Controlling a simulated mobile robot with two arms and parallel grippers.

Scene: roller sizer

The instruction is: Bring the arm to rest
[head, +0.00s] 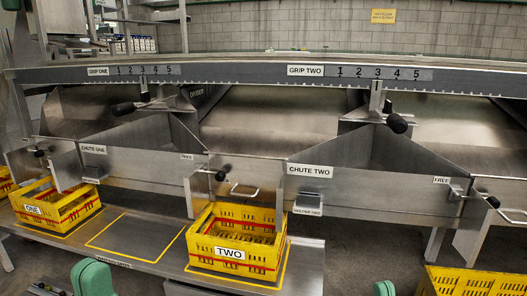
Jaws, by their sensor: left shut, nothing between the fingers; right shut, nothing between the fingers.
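Two green rounded parts of my own arms show at the bottom edge, one left of centre and one right of centre. No fingertips of my left or right gripper can be made out in the head view. No arm of mine reaches up to the chutes or crates.
Yellow crate ONE (77,222) and crate TWO (207,262) stand on the low grey platform (150,258), an empty yellow-outlined spot (130,238) between them. Behind are chute one (125,165), chute two (345,190) and black-knobbed levers (397,123). Another yellow crate (470,283) is bottom right.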

